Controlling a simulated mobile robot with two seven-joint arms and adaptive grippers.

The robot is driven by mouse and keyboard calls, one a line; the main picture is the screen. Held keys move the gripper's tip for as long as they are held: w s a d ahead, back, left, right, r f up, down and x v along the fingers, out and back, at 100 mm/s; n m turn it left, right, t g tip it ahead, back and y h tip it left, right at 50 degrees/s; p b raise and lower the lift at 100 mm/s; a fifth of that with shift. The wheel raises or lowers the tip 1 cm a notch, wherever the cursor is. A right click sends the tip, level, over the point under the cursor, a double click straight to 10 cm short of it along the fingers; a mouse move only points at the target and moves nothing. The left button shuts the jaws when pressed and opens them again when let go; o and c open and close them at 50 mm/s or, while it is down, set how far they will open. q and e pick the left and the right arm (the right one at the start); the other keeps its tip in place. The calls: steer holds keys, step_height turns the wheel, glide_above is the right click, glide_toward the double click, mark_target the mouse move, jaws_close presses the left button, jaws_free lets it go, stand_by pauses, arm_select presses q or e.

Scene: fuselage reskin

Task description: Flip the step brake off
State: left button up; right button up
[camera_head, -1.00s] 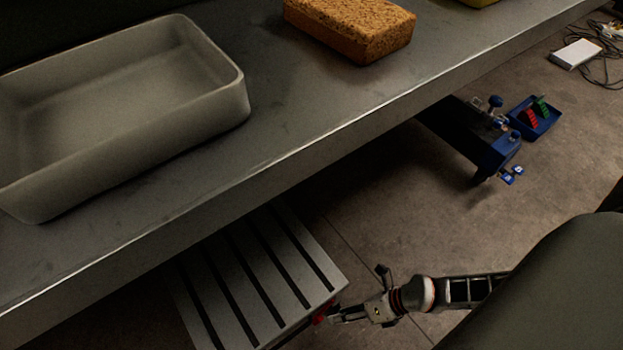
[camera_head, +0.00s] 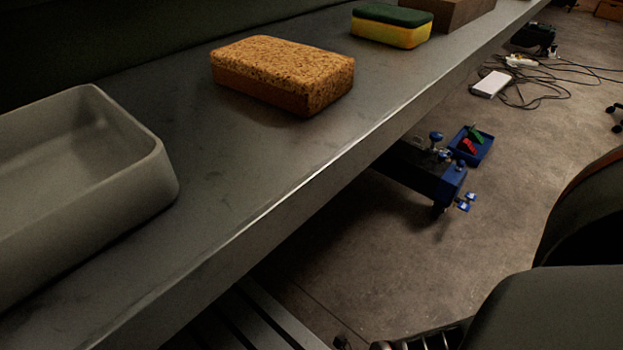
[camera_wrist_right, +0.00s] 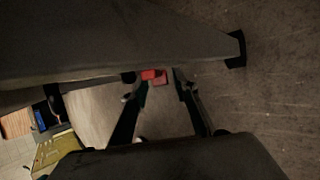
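The slatted grey step (camera_head: 268,318) shows only in part at the bottom of the head view, below the bench. In the right wrist view a dark flat surface, likely the step's edge, crosses the top (camera_wrist_right: 110,45). A small red part, likely the step brake (camera_wrist_right: 153,76), sits just under that edge. My right gripper (camera_wrist_right: 157,82) is open, with its two fingers apart and the red part between or just beyond their tips; contact cannot be told. My left gripper is not in view.
The bench (camera_head: 240,215) holds a grey tray (camera_head: 165,190), a brown sponge (camera_head: 285,75) and a yellow-green sponge (camera_head: 390,28). A blue vise-like device (camera_head: 430,175) and blue bin (camera_head: 478,150) are beyond. Cables and a white box (camera_head: 490,84) lie on the floor.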

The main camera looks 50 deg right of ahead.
jaws_close()
steer(key=shift+s+a+r+y, duration=0.1)
steer(key=shift+a+r+y, duration=0.1)
steer(key=shift+y, duration=0.2)
steer(key=shift+a+r+m+t+y+b, duration=0.15)
steer(key=shift+a+r+m+y, duration=0.25)
steer(key=shift+y, duration=0.55)
steer(key=shift+a+r+m+t+y+b, duration=0.1)
steer(key=shift+a+r+m+y, duration=0.1)
steer(key=shift+r+y, duration=0.55)
steer(key=shift+a+r+m+t+y+b, duration=0.15)
steer(key=shift+a+r+m+y, duration=0.15)
steer(key=shift+y, duration=0.8)
steer(key=shift+o, duration=1.9)
jaws_free()
